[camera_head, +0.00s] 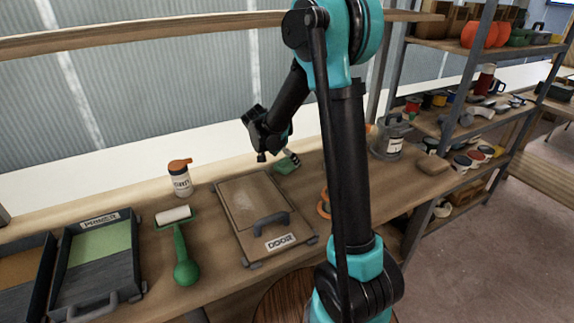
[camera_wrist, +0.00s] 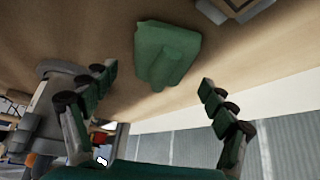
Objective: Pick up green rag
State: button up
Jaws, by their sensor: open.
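The green rag (camera_wrist: 168,52) is a folded, soft-looking green cloth lying on the wooden workbench (camera_wrist: 100,28). In the head view the rag (camera_head: 286,165) lies near the back of the bench, just right of the door panel. My gripper (camera_head: 270,150) is above and beside it, and part of the rag may be hidden by the fingers. In the wrist view my gripper (camera_wrist: 157,78) has its two green-padded fingers spread wide, with the rag ahead between and beyond the fingertips. The gripper is open and empty; I see no contact with the rag.
A panel labelled DOOR (camera_head: 240,200) with a handle lies left of the rag. A paint roller (camera_head: 178,250), an orange-capped bottle (camera_head: 180,178) and a PRIMER tray (camera_head: 136,262) are further left. Loaded shelves are at far right.

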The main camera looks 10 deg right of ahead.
jog(key=shift+x, duration=1.3)
jog(key=shift+c, duration=0.3)
jog(key=c, duration=1.3)
jog(key=shift+o, duration=0.2)
jog(key=shift+r, duration=0.1)
notch_tip(320, 180, up, 20)
